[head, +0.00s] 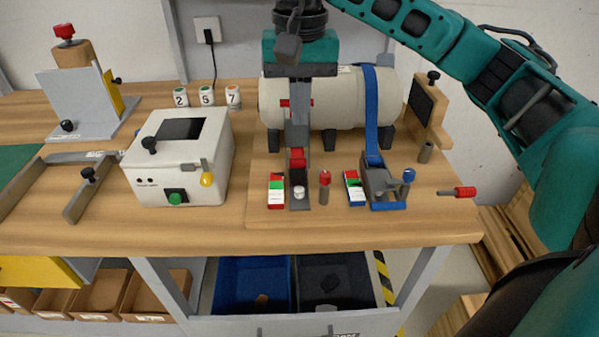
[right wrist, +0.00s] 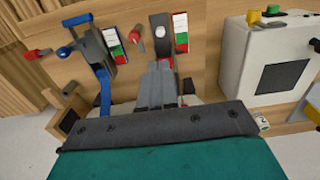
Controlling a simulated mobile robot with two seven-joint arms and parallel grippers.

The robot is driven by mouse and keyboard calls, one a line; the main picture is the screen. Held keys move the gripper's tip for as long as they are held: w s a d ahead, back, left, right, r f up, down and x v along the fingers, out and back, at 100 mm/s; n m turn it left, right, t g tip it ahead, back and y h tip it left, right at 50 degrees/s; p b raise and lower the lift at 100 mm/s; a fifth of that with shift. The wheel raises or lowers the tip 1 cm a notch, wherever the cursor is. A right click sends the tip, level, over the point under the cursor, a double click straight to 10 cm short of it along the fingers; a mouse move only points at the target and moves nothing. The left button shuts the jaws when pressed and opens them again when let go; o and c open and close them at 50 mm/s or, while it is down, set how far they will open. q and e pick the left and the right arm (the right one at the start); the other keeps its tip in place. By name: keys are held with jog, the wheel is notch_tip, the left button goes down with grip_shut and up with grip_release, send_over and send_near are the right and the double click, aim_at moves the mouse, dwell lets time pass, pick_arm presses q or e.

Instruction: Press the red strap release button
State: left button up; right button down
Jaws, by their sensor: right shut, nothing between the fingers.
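My right gripper (head: 299,147) points down in front of the cream cylinder, its fingers together and empty. It also shows in the right wrist view (right wrist: 158,100). A red strap (head: 297,158) shows just below the fingertips and runs into a dark buckle (head: 298,178); the gripper hides its upper part. A round whitish button (head: 299,191) sits at the buckle's near end. It also shows in the right wrist view (right wrist: 160,31), beyond the fingertips and apart from them. I cannot tell whether the fingers touch the strap. My left gripper is not in view.
A red-capped post (head: 325,180) stands close right of the buckle; a status plate (head: 276,191) is on its left. The blue strap (head: 372,110) has its own buckle (head: 383,190) with a blue-knobbed lever (head: 408,176). A white box (head: 178,160) stands left.

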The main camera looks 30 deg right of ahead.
aim_at(300, 189)
dwell(0.3)
notch_tip(300, 189, down, 14)
dwell(0.6)
